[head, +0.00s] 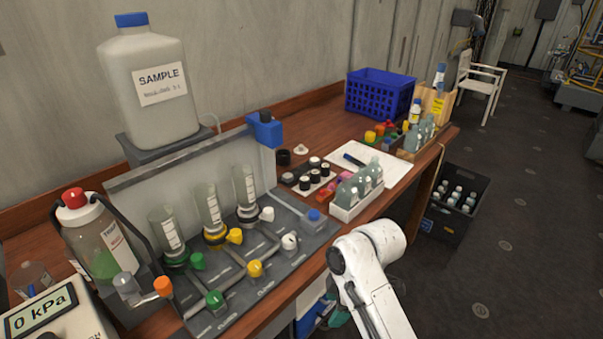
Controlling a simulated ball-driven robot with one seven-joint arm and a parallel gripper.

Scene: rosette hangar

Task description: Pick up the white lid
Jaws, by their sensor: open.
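A small white lid (301,150) lies on the brown wooden bench, behind the rack of black-capped vials and right of a black cap. It looks like a low disc with a raised middle, and nothing touches it from above. Other white pieces, such as the white valve knob (289,241) on the grey manifold, are also in view. A white link of my arm rises at the lower middle, in front of the bench edge. My gripper itself does not show in this view.
A vial rack (307,178), a white bottle tray (349,208) and a white board (373,163) lie near the lid. The grey manifold (285,268) with upright glass tubes stands left. A blue crate (382,93) stands at the back. A black crate (455,202) is on the floor.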

